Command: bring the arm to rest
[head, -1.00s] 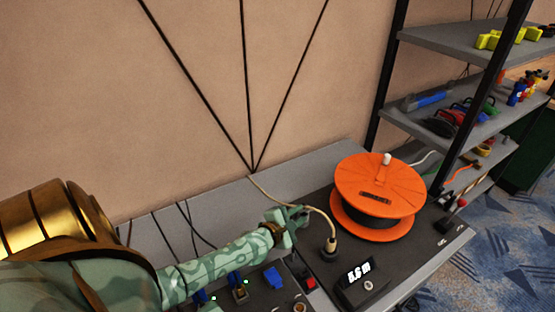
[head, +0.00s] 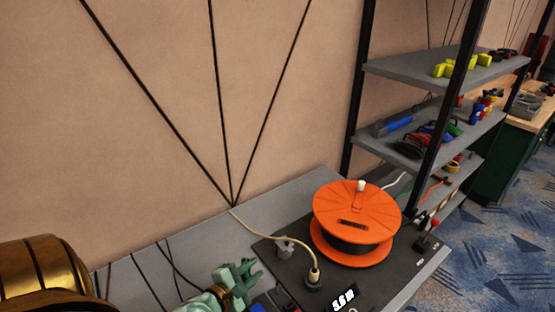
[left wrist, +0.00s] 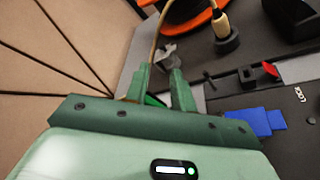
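My left gripper (head: 243,274) is pale green and low in the head view, above the front of the grey bench (head: 288,197). In the left wrist view its two fingers (left wrist: 161,76) stand apart with nothing held between them. A small grey fitting (head: 285,248) stands on the black panel just beyond the fingertips; it also shows in the left wrist view (left wrist: 165,54). A beige cable ends in a plug (head: 314,276) seated in a dark round socket, apart from the gripper. My right gripper is in neither view.
An orange reel (head: 357,207) stands on the panel to the right of my gripper. A display (head: 343,299) reads 5.6 m. Blue blocks (left wrist: 248,122) lie close by. A shelf rack (head: 420,68) stands at the right. Dark cables run up the wall.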

